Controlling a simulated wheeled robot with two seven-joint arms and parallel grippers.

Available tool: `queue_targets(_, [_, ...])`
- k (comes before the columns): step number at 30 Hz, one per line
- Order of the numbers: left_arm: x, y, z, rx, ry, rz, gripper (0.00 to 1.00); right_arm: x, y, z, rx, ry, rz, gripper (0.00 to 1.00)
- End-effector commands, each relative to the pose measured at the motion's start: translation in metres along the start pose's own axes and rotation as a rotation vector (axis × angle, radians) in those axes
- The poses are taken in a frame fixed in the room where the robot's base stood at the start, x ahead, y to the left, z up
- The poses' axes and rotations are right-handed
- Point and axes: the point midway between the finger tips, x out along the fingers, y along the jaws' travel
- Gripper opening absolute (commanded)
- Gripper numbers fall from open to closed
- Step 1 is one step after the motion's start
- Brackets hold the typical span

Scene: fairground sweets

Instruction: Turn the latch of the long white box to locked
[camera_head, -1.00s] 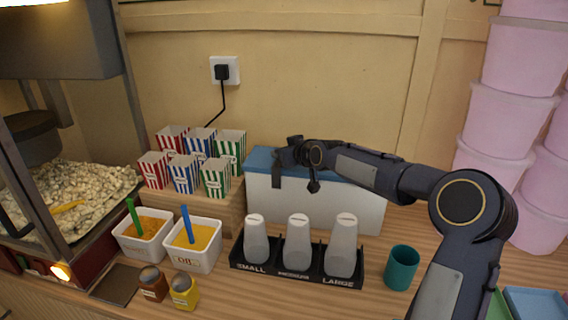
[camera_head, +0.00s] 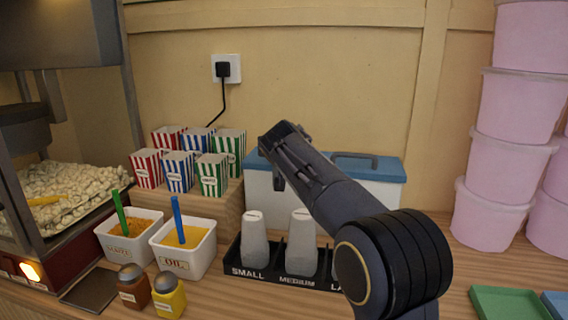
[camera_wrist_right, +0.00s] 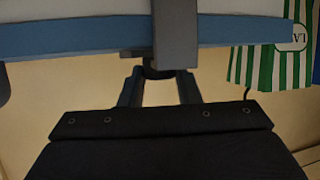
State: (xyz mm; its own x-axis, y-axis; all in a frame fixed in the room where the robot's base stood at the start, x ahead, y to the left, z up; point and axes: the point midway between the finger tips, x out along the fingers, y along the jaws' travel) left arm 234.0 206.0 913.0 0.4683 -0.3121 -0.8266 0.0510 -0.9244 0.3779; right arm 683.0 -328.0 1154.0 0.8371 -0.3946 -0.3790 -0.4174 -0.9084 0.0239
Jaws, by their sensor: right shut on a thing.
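The long white box (camera_head: 258,189) stands at the back of the counter, with a blue lid (camera_head: 386,172) and a dark handle on top. My right arm crosses in front of it and hides its middle. A dark grey bar, apparently the latch (camera_head: 278,178), hangs at the front left of the box. In the right wrist view the picture is upside down, and the latch (camera_wrist_right: 175,35) crosses the blue lid edge (camera_wrist_right: 80,38) onto the white front. My right gripper (camera_wrist_right: 158,75) is shut on the latch at the lid edge. My left gripper is out of view.
Striped popcorn cartons (camera_head: 212,175) stand on a wooden step close left of the box. Pink tubs (camera_head: 490,165) are stacked on the right. Two white bins (camera_head: 190,262) sit at the left front.

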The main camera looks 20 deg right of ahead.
Motion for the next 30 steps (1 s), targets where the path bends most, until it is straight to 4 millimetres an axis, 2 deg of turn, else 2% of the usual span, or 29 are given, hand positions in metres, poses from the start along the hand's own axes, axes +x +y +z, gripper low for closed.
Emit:
queue_targets(1, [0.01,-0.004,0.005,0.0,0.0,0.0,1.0,0.002,-0.004,0.005,0.01,0.002,0.042,0.07])
queue_targets(7, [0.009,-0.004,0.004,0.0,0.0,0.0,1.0,0.001,-0.006,0.0,0.082,-0.006,0.219,0.07])
queue_targets(18, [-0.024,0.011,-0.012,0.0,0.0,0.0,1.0,0.002,-0.009,-0.005,0.195,-0.017,0.496,0.07])
queue_targets(30, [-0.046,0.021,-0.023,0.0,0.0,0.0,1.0,0.004,-0.01,-0.001,0.259,-0.023,0.637,0.07])
